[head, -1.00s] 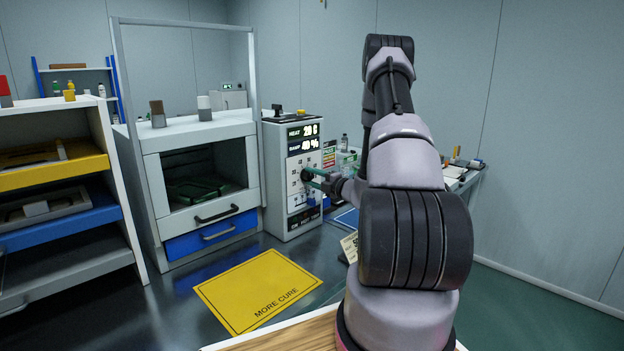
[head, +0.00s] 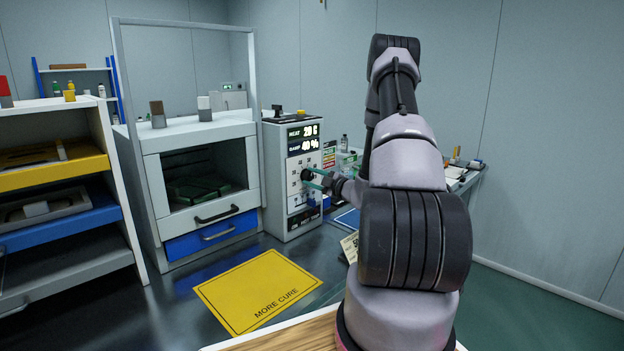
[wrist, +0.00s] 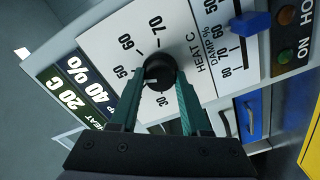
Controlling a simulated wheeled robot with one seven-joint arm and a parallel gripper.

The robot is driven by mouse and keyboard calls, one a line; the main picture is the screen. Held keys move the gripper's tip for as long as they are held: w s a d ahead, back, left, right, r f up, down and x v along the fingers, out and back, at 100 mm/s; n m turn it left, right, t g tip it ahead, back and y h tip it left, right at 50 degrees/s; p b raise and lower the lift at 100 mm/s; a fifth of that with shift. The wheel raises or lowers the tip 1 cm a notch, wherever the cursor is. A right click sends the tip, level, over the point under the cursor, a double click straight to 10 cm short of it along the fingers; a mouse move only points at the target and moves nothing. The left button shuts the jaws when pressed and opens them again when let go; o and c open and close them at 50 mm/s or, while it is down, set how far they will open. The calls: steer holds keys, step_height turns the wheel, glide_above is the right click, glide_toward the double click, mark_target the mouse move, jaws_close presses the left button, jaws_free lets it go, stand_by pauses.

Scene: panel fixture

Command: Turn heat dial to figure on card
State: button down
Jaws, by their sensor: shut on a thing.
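The heat dial (wrist: 160,70) is a black round knob on a white scale plate, with figures including 30, 50, 60 and 70 around it. My gripper (wrist: 158,82) has its green fingers shut on either side of the knob. In the head view, the gripper (head: 314,178) reaches the front of the white control cabinet (head: 279,202). The cabinet's display (head: 304,137) reads heat 20 C and damp 40%; it also shows in the wrist view (wrist: 73,95). A pale card (head: 349,246) beside my arm shows a figure starting with 5, the rest hidden.
A blue damp slider (wrist: 250,24) and orange and green lamps (wrist: 286,15) sit near the dial. A cabinet with a blue drawer (head: 212,236) stands to the left.

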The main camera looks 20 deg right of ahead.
stand_by(0.3)
steer(key=shift+c, duration=1.8)
jaws_free()
steer(key=v, duration=1)
steer(key=shift+s, duration=0.35)
steer(key=shift+d, duration=0.2)
